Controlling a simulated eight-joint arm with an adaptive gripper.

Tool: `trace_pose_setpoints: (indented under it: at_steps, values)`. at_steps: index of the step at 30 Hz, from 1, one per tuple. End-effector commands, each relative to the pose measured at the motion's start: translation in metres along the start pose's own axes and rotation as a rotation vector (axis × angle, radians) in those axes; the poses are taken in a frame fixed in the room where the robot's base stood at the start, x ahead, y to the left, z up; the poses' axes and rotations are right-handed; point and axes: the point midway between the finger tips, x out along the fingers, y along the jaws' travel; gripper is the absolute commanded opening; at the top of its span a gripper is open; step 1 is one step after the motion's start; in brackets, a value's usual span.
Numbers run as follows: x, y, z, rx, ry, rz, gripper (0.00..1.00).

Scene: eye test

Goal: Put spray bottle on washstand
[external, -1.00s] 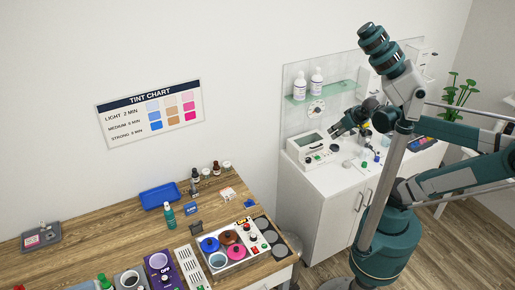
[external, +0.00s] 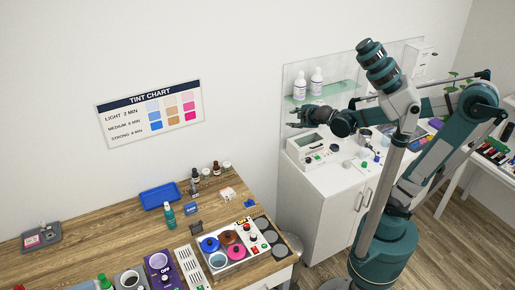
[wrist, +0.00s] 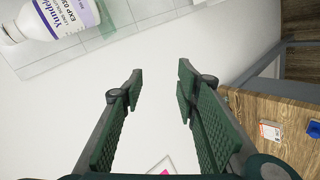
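My gripper (external: 294,118) is open and empty in the air, above the left end of the white cabinet (external: 312,205) and below the glass shelf (external: 338,91). The wrist view shows its two green padded fingers (wrist: 160,85) apart with nothing between them. A teal bottle with a white top (external: 169,215) stands upright on the wooden table, well left of my gripper; I cannot tell if it is the spray bottle. Two white labelled bottles stand on the shelf; one labelled bottle (wrist: 55,18) shows at the upper left of the wrist view. I cannot make out a clear washstand basin.
The wooden table (external: 105,232) carries a blue tray (external: 160,195), dark bottles (external: 195,181), a white unit with colored pots (external: 235,245) and a purple device (external: 160,268). A white boxed device (external: 306,150) and small items crowd the cabinet top. The table's back left is mostly bare.

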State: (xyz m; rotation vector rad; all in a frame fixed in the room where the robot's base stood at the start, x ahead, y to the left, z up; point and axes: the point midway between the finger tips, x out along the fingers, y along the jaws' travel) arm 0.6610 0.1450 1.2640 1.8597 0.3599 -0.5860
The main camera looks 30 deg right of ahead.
Motion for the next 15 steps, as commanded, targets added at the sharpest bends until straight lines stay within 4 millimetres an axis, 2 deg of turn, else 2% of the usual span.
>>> trace_pose_setpoints:
  at_steps: [1,6,15]
  values:
    - [0.009,-0.004,-0.015,-0.051,0.016,0.013,0.31]
    - [0.029,-0.011,-0.061,-0.227,0.065,0.065,0.31]
    - [0.059,-0.037,-0.148,-0.535,0.148,0.173,0.31]
